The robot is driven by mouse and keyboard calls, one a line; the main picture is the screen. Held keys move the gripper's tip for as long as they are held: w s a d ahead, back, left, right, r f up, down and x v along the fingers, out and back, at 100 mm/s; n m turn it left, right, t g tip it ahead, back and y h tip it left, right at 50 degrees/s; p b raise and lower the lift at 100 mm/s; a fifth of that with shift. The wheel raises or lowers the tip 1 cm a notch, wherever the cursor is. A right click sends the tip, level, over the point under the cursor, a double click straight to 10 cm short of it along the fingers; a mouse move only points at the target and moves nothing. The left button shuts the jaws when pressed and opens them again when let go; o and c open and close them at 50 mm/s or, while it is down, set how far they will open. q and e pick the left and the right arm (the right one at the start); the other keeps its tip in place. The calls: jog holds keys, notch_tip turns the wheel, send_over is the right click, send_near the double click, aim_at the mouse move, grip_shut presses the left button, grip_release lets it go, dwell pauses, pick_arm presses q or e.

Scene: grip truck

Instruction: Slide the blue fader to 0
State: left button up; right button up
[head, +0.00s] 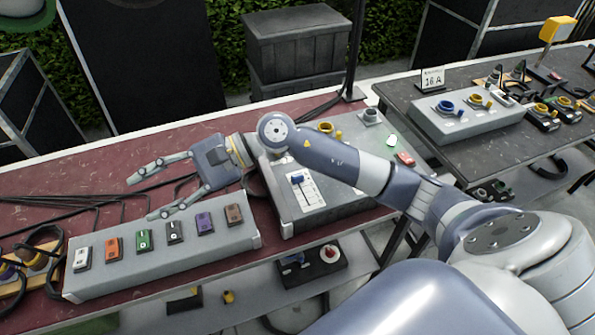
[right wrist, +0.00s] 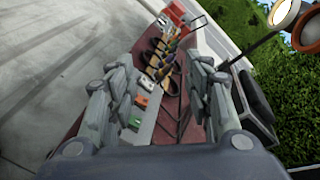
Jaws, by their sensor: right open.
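The blue fader (head: 297,180) is a small knob at the far end of a white scale plate (head: 311,198) on a grey control box (head: 285,213). The scale marks are too small to read. My right gripper (head: 143,197) is open and empty, left of the fader and above the switch box, with its fingers pointing left, away from the fader. Its two spread fingers also show in the right wrist view (right wrist: 160,95), where the fader is not seen. My right arm crosses over the control box and hides part of it. My left gripper is not in view.
A grey box with several coloured switches (head: 160,257) lies below my right gripper on the dark red table (head: 140,148). Black cables run along the table. A second table (head: 385,91) holds another grey panel.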

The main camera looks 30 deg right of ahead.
jog(key=w+d+f+n+g+h, duration=0.1)
jog(key=w+d+f+n+h, duration=0.1)
jog(key=d+f+n+h, duration=0.35)
jog(key=n+g+h, duration=0.2)
jog(key=n+h, duration=0.1)
jog(key=h, duration=0.7)
send_near(298, 175)
notch_tip(298, 175, down, 8)
jog(key=p, duration=0.3)
jog(key=shift+d+r, duration=0.1)
jog(key=shift+f+p, duration=0.3)
jog(key=shift+f, duration=0.2)
jog(key=shift+c, duration=0.3)
